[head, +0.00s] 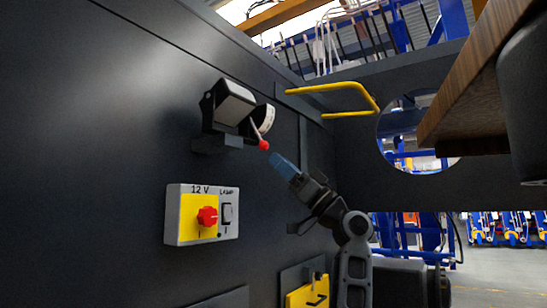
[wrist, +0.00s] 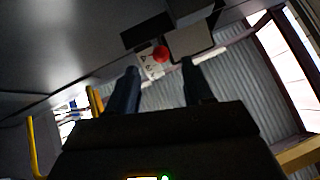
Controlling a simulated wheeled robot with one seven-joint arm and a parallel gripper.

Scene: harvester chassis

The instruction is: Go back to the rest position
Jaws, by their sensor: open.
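My gripper (head: 284,167) is in the middle of the head view, its blue fingertips pointing up and left toward a lever with a red ball end (head: 264,145). The lever belongs to a grey and black device with a white dial (head: 234,103) on the dark wall. The fingertips look close to the red ball, but I see no contact. In the wrist view my gripper (wrist: 160,82) shows two dark fingers spread apart with nothing between them. The red ball (wrist: 160,54) appears beyond the fingertips there. My arm rises from the lower right of the head view.
A switch box marked 12 V (head: 203,214) with a red knob is on the wall at lower left. A yellow handle (head: 335,94) juts out at upper right. A yellow panel (head: 308,294) is low beside my arm. A brown wooden board (head: 470,85) overhangs at right.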

